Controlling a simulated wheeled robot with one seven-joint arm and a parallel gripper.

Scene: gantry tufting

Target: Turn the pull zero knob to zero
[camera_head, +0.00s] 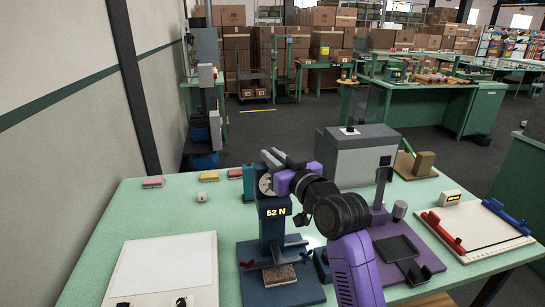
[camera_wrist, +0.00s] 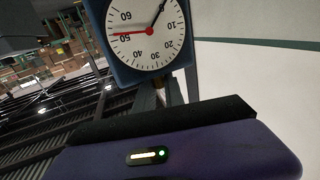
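The blue pull tester (camera_head: 272,236) stands on the green table, with a lit "52 N" readout (camera_head: 275,212) on its front. Its round white dial (camera_head: 265,184) at the top is partly covered by my arm. In the wrist view, the dial (camera_wrist: 145,36) shows a red hand at a little over 50 and a black hand between the top and 10; the dial's top is cut off. My gripper (camera_head: 276,160) is at the tester's head, beside the dial. Dark grey bars (camera_wrist: 160,95) show below the dial, too unclear to tell the finger gap. I cannot make out the zero knob.
A purple stand (camera_head: 425,258) and a grey box (camera_head: 355,158) are close to the right of my arm. A white board with red and blue clamps (camera_head: 478,228) lies farther right. A white pad (camera_head: 165,270) is at front left.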

